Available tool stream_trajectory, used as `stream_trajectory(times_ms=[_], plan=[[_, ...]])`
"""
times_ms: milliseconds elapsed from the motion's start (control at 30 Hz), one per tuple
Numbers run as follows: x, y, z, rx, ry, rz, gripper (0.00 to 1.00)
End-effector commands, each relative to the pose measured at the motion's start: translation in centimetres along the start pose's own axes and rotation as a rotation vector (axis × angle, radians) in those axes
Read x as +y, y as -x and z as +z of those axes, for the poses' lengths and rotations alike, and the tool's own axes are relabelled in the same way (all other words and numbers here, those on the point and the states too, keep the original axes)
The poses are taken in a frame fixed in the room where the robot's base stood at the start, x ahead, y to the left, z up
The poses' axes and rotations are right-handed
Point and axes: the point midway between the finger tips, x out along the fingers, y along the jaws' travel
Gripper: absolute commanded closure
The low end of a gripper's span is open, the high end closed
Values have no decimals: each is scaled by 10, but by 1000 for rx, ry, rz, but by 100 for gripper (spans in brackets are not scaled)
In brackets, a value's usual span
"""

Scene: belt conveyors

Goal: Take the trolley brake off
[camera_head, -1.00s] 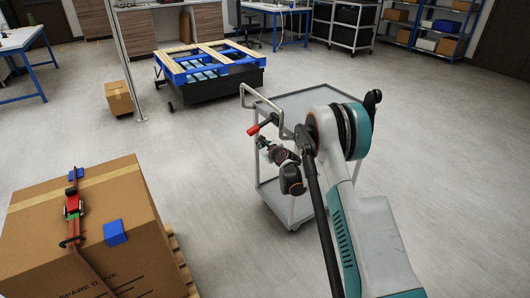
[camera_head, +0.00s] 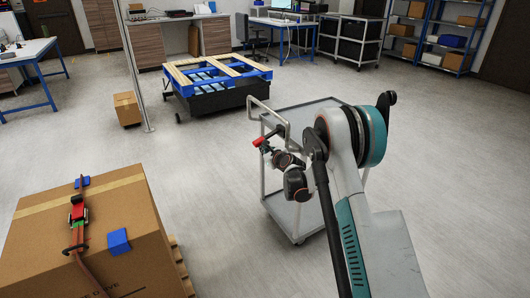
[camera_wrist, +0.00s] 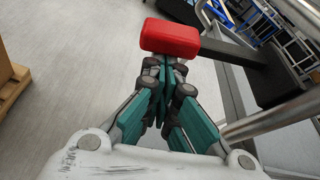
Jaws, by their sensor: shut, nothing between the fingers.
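The grey trolley (camera_head: 322,108) stands on the floor in mid-room, partly hidden behind my arm. Its brake lever ends in a red grip (camera_head: 259,141) and sticks out to the left below the trolley's push handle (camera_head: 268,106). In the wrist view the red grip (camera_wrist: 170,38) lies just beyond the fingertips. My gripper (camera_head: 265,149) is beside the red grip, at its lower right in the head view. In the wrist view my gripper (camera_wrist: 167,66) has its fingers together and holds nothing. I cannot tell whether the fingertips touch the grip.
A large strapped cardboard box (camera_head: 140,215) on a pallet stands at the lower left. A blue-framed pallet cart (camera_head: 215,85) and a small box (camera_head: 127,109) are behind. A thin post (camera_head: 138,80) stands near them. The floor between the large box and the trolley is free.

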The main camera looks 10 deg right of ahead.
Motion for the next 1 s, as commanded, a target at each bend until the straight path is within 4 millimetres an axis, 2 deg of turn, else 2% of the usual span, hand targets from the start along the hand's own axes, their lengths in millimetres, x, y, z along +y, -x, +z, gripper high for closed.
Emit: stream_trajectory(times_ms=[267,633,933,1000], plan=[[3,6,18,0,-156,55,100],[1,18,51,0,-482,168,100],[-7,26,75,0,-480,168,100],[-10,28,79,0,-523,183,100]])
